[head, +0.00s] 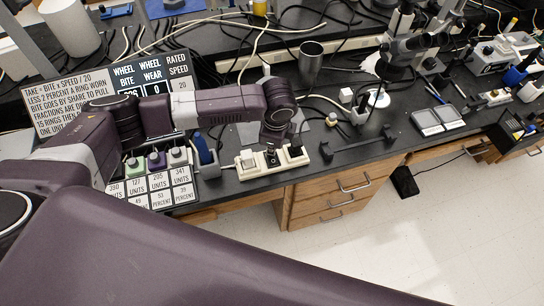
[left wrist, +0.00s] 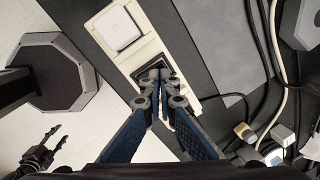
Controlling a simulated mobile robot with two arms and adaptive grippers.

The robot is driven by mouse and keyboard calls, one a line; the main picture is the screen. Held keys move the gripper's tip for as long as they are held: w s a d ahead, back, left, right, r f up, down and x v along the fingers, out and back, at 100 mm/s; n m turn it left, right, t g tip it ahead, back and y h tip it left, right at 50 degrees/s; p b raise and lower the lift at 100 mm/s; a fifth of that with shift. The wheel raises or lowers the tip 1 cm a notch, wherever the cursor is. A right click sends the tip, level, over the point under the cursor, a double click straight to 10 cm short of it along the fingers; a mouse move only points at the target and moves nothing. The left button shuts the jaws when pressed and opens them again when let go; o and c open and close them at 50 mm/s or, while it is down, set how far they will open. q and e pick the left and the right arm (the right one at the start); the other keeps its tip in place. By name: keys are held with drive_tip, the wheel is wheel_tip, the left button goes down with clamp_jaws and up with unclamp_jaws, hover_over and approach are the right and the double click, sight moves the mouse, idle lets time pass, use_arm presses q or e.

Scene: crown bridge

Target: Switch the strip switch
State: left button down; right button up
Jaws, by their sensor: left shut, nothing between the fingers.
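The power strip (head: 250,171) is a cream-white bar along the bench's front edge. It also shows in the left wrist view (left wrist: 150,48), with a white square part at one end and a dark switch (left wrist: 142,73) in a recess. My left gripper (head: 271,153) points down over the strip's middle. In the left wrist view its blue-sided fingers (left wrist: 153,74) are shut with nothing between them. The tips are at the dark switch and cover part of it; whether they touch cannot be told. My right gripper (left wrist: 50,140) shows at lower left, its fingers apart, away from the strip.
A sign board (head: 70,103) and labelled blocks (head: 160,187) stand left of the strip. A metal cup (head: 311,62) stands behind. A dark bracket (head: 358,145) lies to the right. Cables (left wrist: 270,70) run across the bench behind. Drawers (head: 330,195) are below the edge.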

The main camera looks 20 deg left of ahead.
sight(273, 159)
idle(0.4)
use_arm(q)
drive_tip(key=shift+w+a+f+b, duration=0.1)
drive_tip(key=shift+f+b, duration=0.25)
drive_tip(key=shift+f, duration=0.45)
idle(0.4)
drive_tip(key=shift+r+p, duration=0.75)
drive_tip(key=shift+p, duration=0.25)
drive_tip(key=r+p, duration=0.1)
drive_tip(key=p, duration=0.1)
drive_tip(key=r+p, duration=0.2)
drive_tip(key=s+r+p, duration=0.1)
drive_tip(key=r+p, duration=0.1)
drive_tip(key=shift+d+r+p, duration=0.2)
drive_tip(key=shift+d+p, duration=0.15)
drive_tip(key=shift+f, duration=0.1)
